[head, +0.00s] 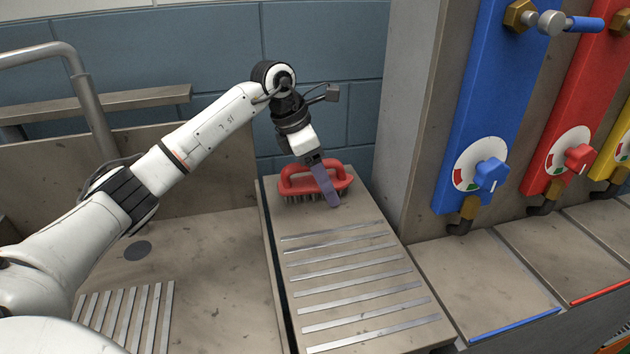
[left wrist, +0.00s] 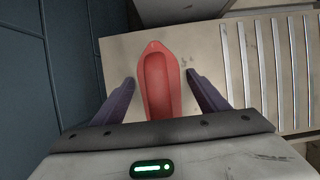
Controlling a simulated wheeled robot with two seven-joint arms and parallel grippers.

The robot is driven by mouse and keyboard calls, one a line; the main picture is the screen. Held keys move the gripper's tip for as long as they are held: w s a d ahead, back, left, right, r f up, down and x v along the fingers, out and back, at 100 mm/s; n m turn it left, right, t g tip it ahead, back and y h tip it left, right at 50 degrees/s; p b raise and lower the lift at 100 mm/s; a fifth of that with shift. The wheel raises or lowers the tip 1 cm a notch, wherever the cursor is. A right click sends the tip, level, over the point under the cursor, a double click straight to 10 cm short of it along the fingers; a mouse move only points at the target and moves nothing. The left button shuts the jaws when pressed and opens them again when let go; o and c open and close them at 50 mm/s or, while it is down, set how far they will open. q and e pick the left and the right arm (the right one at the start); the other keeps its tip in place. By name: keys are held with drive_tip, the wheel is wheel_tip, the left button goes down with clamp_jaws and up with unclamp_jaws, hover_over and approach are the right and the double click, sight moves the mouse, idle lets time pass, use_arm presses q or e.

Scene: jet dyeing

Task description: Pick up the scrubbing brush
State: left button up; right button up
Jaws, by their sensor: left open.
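The red scrubbing brush (head: 296,184) lies at the back end of the slatted drainboard (head: 360,265), near the tiled wall, bristles down with its loop handle on top. My left gripper (head: 330,188) is over it, fingers pointing down. In the left wrist view the red brush (left wrist: 158,82) shows between the two purple fingers of my left gripper (left wrist: 161,92). The fingers are open, one on each side, with a visible gap to the brush on both sides. In the head view the fingers hide part of the brush. My right gripper is not in view.
A metal sink with a curved pipe (head: 90,105) is on the left. A beige pillar (head: 420,110) rises just right of the drainboard's back end. Blue (head: 487,105), red (head: 575,100) and yellow valve panels stand at the right. The slatted front of the drainboard is clear.

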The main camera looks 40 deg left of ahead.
use_arm(q)
drive_tip(key=c, duration=1.1)
wheel_tip(320, 180, up, 10)
drive_tip(key=shift+r+p, duration=0.1)
drive_tip(key=shift+p, duration=0.35)
drive_tip(key=shift+c, duration=0.2)
